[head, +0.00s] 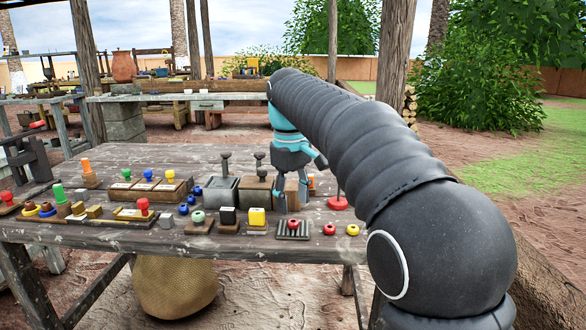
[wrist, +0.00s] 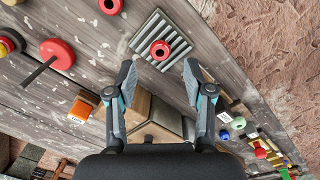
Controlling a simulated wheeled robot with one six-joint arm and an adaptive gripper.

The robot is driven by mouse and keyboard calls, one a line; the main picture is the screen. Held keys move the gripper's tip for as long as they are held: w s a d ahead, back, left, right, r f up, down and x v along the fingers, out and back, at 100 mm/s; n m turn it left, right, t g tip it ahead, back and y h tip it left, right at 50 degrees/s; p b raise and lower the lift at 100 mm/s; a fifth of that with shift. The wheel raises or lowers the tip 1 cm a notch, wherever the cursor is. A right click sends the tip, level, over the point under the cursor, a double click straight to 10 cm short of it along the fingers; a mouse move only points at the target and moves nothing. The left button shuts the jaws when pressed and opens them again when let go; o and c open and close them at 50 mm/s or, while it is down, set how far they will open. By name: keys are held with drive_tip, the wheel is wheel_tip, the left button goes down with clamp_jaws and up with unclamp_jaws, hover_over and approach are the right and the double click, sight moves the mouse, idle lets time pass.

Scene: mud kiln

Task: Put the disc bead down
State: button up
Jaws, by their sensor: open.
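My gripper (wrist: 160,80) is open, its two dark fingertips apart with nothing between them; in the head view it (head: 281,200) hangs over the table, pointing down. A red ring-shaped bead (wrist: 160,50) with a dark centre, which looks like the disc bead, lies on a grey ribbed tray (wrist: 178,42), just beyond the fingertips. In the head view the bead (head: 293,223) is on the same tray (head: 302,235) near the table's front edge, right of my gripper. The fingers do not touch it.
A second red bead (head: 329,229) and a yellow bead (head: 352,230) lie right of the tray. A red base with an upright rod (head: 338,203) stands behind them. A yellow block (head: 257,216) and metal-topped boxes (head: 221,190) are close to my gripper.

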sight(294, 224)
wheel_tip(294, 224, up, 8)
drive_tip(key=shift+s+a+f, duration=0.15)
drive_tip(key=shift+f, duration=0.05)
drive_tip(key=s+d+f+m+t, duration=0.1)
drive_tip(key=s+d+m+t, duration=0.15)
drive_tip(key=s+d, duration=0.45)
drive_tip(key=s+d+f+m+t, duration=0.1)
drive_tip(key=s+d+f+m, duration=0.2)
drive_tip(key=s+f, duration=0.6)
drive_tip(key=s+d+f+m+t, duration=0.1)
drive_tip(key=s+d+f+m, duration=0.2)
drive_tip(key=s+d+f, duration=0.4)
drive_tip(key=s+f, duration=0.3)
drive_tip(key=s, duration=0.1)
drive_tip(key=shift+s+d+f+t, duration=0.15)
drive_tip(key=shift+s+t, duration=0.15)
drive_tip(key=shift+t, duration=0.05)
